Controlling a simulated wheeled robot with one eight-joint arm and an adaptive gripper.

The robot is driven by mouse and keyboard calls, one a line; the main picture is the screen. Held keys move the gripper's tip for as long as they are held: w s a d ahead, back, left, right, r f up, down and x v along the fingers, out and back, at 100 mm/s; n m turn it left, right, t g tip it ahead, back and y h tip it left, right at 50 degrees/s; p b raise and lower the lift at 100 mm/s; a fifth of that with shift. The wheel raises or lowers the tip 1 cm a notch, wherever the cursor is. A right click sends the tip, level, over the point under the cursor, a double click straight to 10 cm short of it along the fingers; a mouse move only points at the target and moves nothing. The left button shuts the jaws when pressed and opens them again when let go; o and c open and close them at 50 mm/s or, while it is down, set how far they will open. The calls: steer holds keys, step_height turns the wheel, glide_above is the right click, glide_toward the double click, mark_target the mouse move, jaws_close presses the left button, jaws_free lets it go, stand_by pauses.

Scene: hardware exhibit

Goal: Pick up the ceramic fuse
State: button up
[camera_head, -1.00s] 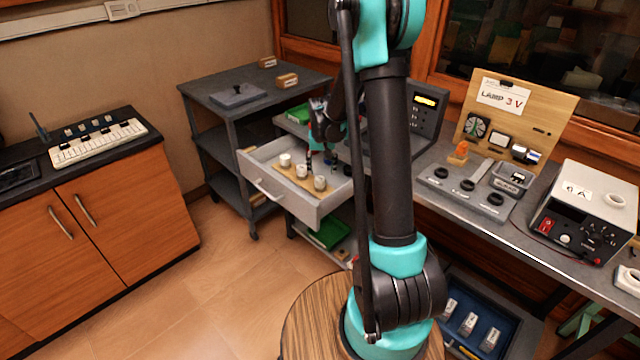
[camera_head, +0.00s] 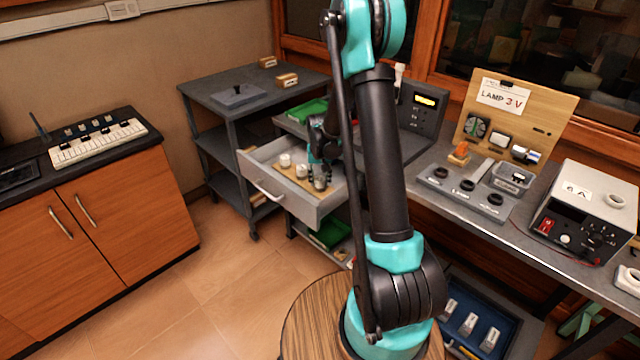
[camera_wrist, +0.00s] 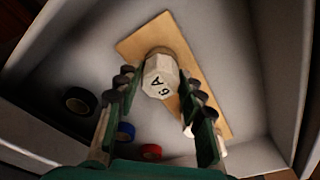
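A white ceramic fuse (camera_wrist: 160,76) marked "6 A" stands on a wooden strip (camera_wrist: 135,42) in the open grey drawer. In the wrist view it sits between the two fingers of my gripper (camera_wrist: 159,82), with gaps visible at both sides. My gripper (camera_head: 319,174) also shows in the head view, reaching down into the drawer at the nearest fuse (camera_head: 320,184). Two more white fuses, a middle one (camera_head: 302,171) and a far one (camera_head: 285,160), stand on the same strip. Another pale piece (camera_wrist: 219,144) is partly hidden by the right finger.
The drawer walls (camera_head: 290,205) rise around the strip. A black roll (camera_wrist: 80,101), a blue roll (camera_wrist: 126,131) and a red roll (camera_wrist: 151,152) lie in the drawer. A grey power unit (camera_head: 585,210) labelled "6 A" stands on the bench at right.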

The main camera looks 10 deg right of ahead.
mark_target(320, 178)
steer(key=c, duration=0.6)
step_height(320, 178, up, 20)
stand_by(0.4)
